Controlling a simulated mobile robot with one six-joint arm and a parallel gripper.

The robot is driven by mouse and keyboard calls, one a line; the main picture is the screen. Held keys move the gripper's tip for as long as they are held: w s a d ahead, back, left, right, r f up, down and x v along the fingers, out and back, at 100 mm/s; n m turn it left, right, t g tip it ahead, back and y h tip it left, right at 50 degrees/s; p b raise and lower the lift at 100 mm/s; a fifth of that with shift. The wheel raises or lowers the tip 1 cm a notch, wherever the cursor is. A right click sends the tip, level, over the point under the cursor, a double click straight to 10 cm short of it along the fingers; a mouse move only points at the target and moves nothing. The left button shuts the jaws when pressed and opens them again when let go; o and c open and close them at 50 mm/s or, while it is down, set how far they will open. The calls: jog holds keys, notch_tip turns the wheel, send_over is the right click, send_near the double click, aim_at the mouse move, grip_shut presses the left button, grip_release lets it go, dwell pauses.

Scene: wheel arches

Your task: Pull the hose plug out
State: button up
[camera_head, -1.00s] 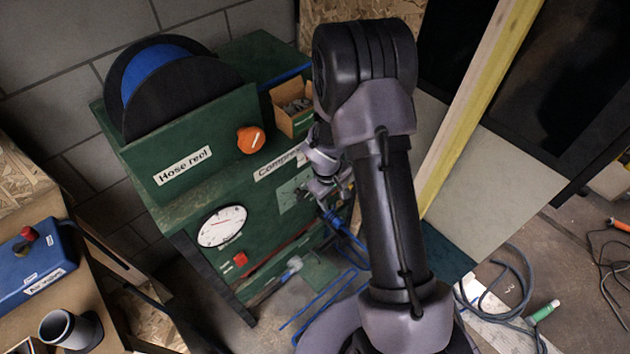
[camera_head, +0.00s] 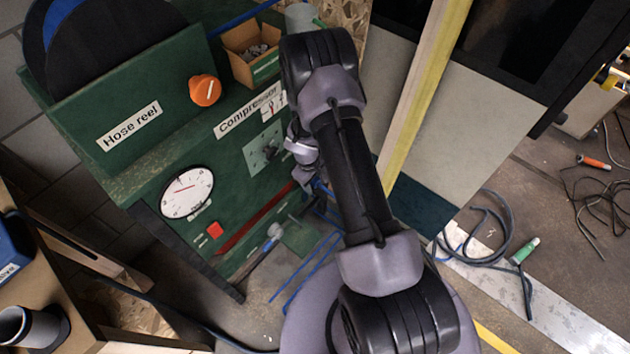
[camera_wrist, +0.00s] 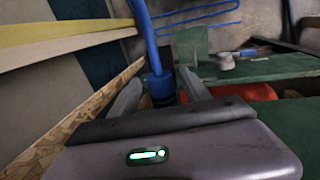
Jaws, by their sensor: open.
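The blue hose plug (camera_wrist: 160,88) shows in the wrist view with its blue hose (camera_wrist: 146,35) running up from it. My gripper (camera_wrist: 160,80) is open, with one finger on each side of the plug; I cannot tell whether either finger touches it. The plug's lower end is hidden behind the gripper body. In the head view, my wrist hides the plug beside the grey plate (camera_head: 262,150) on the green compressor panel (camera_head: 240,185). A bit of blue hose (camera_head: 320,188) shows just below my wrist there.
A box of small parts (camera_head: 252,52) stands on top. A yellow beam (camera_head: 425,90) stands close at the right. Coiled hose (camera_head: 490,230) lies on the floor.

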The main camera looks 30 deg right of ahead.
grip_shut()
dwell(1.4)
